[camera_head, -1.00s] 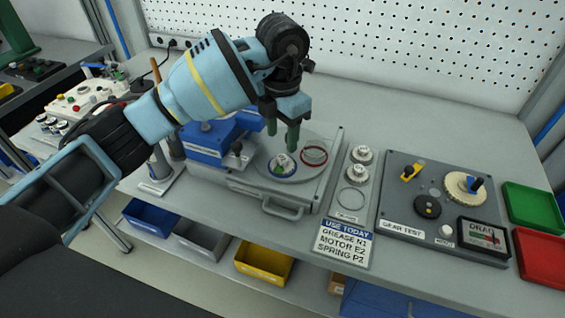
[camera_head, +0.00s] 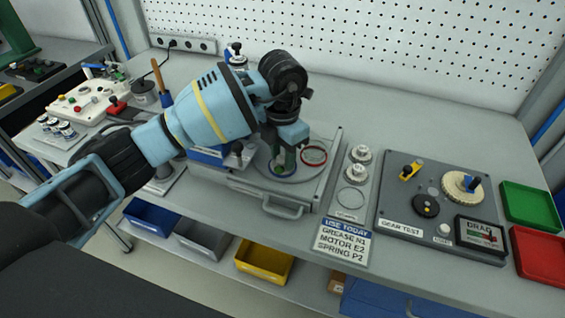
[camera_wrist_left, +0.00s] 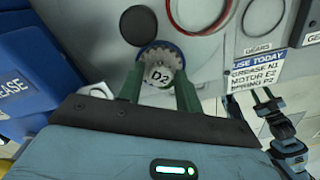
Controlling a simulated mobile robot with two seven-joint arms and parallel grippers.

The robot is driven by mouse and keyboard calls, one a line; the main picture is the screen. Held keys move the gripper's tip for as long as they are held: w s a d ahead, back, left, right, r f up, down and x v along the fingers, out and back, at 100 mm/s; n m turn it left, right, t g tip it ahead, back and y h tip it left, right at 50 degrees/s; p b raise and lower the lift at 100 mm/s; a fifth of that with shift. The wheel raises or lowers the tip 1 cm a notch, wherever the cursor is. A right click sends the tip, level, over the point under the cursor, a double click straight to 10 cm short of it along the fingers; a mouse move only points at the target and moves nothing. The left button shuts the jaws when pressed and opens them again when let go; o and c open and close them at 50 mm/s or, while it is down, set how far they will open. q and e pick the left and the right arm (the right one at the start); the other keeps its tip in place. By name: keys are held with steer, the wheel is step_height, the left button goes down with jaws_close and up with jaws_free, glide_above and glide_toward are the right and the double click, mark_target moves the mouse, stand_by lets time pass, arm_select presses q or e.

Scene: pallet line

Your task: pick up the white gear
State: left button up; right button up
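My left gripper (camera_head: 283,163) is lowered over the round plate (camera_head: 311,170) on the grey bench fixture. In the wrist view its green fingers (camera_wrist_left: 158,90) stand apart on either side of a small toothed gear with a white-grey cap marked D2 (camera_wrist_left: 160,73). The gear sits in a blue ring; contact with the fingers cannot be made out. In the head view the gripper mostly hides this gear. A cream-white gear (camera_head: 456,188) sits on the gear test board (camera_head: 397,213).
A red ring (camera_head: 314,155) lies right of my gripper. Two white-capped parts (camera_head: 360,154) stand on a narrow tray (camera_head: 349,215). Green (camera_head: 530,205) and red (camera_head: 541,256) trays lie far right.

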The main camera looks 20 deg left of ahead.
arm_select(q)
jaws_close()
steer(key=shift+r, duration=0.45)
steer(key=r, duration=0.2)
steer(key=shift+s+d+r, duration=0.2)
steer(key=shift+d+r, duration=0.05)
steer(key=shift+r, duration=0.1)
steer(key=s+d+r, duration=0.1)
steer(key=s+d, duration=0.9)
steer(key=s, duration=0.1)
steer(key=shift+d+r+b, duration=0.2)
steer(key=shift+d+b, duration=0.05)
steer(key=shift+b, duration=0.05)
